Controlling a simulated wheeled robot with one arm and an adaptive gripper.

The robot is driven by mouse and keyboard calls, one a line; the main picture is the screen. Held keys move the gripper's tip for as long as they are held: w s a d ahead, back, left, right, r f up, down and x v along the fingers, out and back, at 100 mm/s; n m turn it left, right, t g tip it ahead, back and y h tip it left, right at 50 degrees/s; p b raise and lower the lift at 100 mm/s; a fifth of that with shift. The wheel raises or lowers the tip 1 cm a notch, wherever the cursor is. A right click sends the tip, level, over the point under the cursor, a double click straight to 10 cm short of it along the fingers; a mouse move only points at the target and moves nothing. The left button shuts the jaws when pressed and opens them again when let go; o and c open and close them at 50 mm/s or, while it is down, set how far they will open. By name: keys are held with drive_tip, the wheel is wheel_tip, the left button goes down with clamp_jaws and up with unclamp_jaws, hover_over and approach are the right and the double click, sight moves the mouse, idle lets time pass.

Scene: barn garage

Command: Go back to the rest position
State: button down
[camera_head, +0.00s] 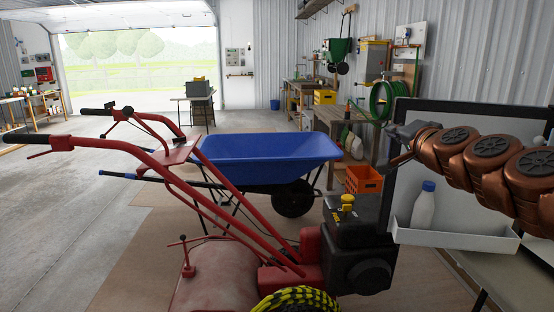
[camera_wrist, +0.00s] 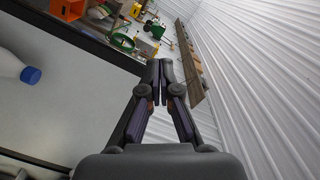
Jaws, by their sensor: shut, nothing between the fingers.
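My gripper (camera_wrist: 161,62) is shut and empty in the wrist view, its two fingers meeting at the tips. It points toward the workbench side of the garage, with the corrugated wall to its right. In the head view, my copper-coloured arm comes in from the right edge and reaches left, above a white shelf. The gripper (camera_head: 405,145) shows only partly at the arm's far end, against the dark frame of a panel. A white bottle with a blue cap (camera_head: 424,205) stands on the shelf below the arm. The bottle also shows at the left of the wrist view (camera_wrist: 14,66).
A red tiller (camera_head: 215,270) with a black engine stands close in front. Behind it are a blue wheelbarrow (camera_head: 265,160) and an orange crate (camera_head: 363,180). A dark-framed panel (camera_head: 460,106) stands close to my arm. Open concrete floor (camera_head: 60,220) lies at the left.

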drive_tip(key=s+a+f+n+g+y, duration=0.2)
drive_tip(key=s+a+f+n+g, duration=0.15)
drive_tip(key=a+f, duration=0.35)
drive_tip(key=s+a+f+n+g+y, duration=0.25)
drive_tip(key=s+a+f, duration=0.25)
drive_tip(key=a, duration=0.4)
drive_tip(key=s+a+f+n+g+h, duration=0.3)
drive_tip(key=s+f+g, duration=0.5)
drive_tip(key=s+f, duration=1)
drive_tip(key=s+d+f+n+g+h, duration=0.1)
drive_tip(key=s+d+f+g+h, duration=0.2)
drive_tip(key=s, duration=0.7)
drive_tip(key=s+d+f+g, duration=0.3)
drive_tip(key=s+d, duration=0.2)
drive_tip(key=s, duration=0.4)
wheel_tip(320, 180, up, 18)
drive_tip(key=w+t+p, duration=0.1)
drive_tip(key=p, duration=1.5)
drive_tip(key=shift+r, duration=0.2)
drive_tip(key=shift+w+a, duration=0.1)
